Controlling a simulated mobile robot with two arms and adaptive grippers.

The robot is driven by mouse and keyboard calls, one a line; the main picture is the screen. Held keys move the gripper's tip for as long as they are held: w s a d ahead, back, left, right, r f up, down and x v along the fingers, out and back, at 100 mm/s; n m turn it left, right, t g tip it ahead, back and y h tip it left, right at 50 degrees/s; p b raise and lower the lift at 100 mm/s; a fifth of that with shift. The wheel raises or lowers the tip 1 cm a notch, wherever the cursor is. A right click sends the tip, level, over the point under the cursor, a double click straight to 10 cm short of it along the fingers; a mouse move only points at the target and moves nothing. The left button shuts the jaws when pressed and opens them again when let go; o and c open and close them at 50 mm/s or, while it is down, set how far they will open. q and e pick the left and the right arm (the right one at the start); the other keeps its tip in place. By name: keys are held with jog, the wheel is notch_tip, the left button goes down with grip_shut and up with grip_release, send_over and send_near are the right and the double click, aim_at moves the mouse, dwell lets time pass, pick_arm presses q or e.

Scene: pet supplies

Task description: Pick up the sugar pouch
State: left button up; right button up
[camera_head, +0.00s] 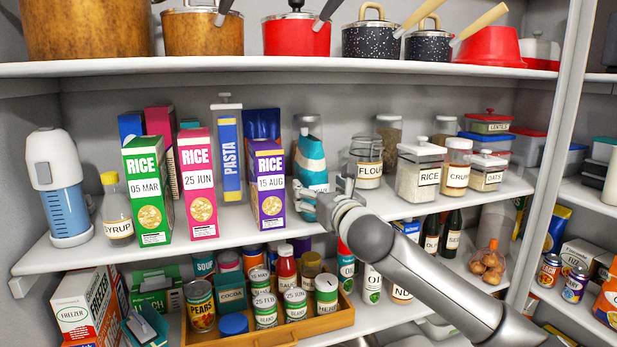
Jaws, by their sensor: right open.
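A teal and white pouch-like pack (311,157) stands on the middle shelf, just right of the purple rice box. No sugar wording can be read on it, so I cannot be sure it is the sugar pouch. My right gripper (318,192) is open in front of its lower part, with the arm coming from the lower right. The fingers cover the base of the pack, and I cannot tell whether they touch it. My left gripper is not in view.
A purple rice box (268,185) stands close on the left of the gripper. Flour (366,160) and rice (420,172) jars stand to the right. Below is a wooden tray (330,324) of cans and bottles. Pots line the upper shelf (290,66).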

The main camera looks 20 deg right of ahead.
jog(key=shift+w, duration=0.35)
jog(key=shift+w+p, duration=0.4)
jog(key=w+p, duration=0.1)
jog(key=w, duration=0.2)
jog(key=shift+a+f, duration=0.1)
jog(key=shift+w+f+p, duration=0.1)
jog(key=shift+w+p, duration=0.25)
jog(key=shift+w, duration=0.3)
jog(key=c, duration=1.1)
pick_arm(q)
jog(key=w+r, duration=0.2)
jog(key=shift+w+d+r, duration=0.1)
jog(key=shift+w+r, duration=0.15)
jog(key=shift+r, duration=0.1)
pick_arm(e)
jog(key=shift+c, duration=0.6)
jog(key=shift+r, duration=0.2)
